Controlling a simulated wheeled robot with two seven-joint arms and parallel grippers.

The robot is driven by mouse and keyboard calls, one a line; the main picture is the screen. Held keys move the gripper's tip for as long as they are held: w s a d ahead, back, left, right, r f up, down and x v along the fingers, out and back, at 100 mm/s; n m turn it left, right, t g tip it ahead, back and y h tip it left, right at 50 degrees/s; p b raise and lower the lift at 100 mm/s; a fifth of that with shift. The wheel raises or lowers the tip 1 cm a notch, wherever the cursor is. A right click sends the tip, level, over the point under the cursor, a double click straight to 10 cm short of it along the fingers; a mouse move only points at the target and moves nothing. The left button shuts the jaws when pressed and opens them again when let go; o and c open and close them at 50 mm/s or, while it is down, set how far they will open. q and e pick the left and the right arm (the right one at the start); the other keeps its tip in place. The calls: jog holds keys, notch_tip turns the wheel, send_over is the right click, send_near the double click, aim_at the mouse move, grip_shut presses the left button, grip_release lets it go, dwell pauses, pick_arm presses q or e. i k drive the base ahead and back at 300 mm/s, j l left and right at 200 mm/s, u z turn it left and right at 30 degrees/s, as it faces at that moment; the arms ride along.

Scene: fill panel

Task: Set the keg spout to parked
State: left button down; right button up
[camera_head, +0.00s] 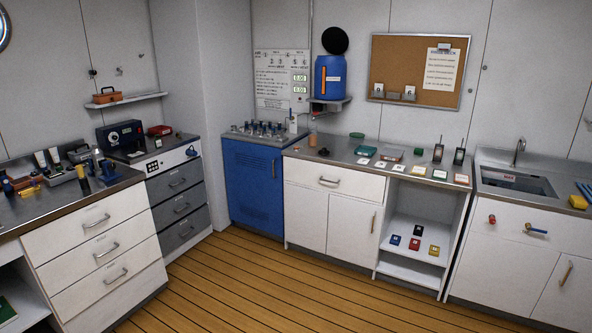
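A blue keg (337,78) with an upright orange strip on its front stands on a small grey wall shelf (330,103) in the back corner. A black disc (335,40) is just above it. The keg's spout is too small to make out, and I cannot tell how it is set. A small reddish-brown object (313,139) is on the counter below the shelf. Neither of my grippers is in view.
A white wall panel (273,75) with green readouts hangs left of the keg. A blue cabinet (252,185) and steel counter (340,152) stand below. A sink (515,181) is at right, drawers (105,245) at left. The wooden floor (270,285) is clear.

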aim_at(324, 116)
jog(key=i, duration=2.5)
jog(key=i+j+z, duration=0.1)
jog(key=i, duration=1.15)
jog(key=i+j+z, duration=0.1)
jog(key=i+z, duration=0.2)
jog(key=i+j+z, duration=0.25)
jog(key=i, duration=0.3)
jog(key=i+j+z, duration=0.3)
jog(key=i+l, duration=0.1)
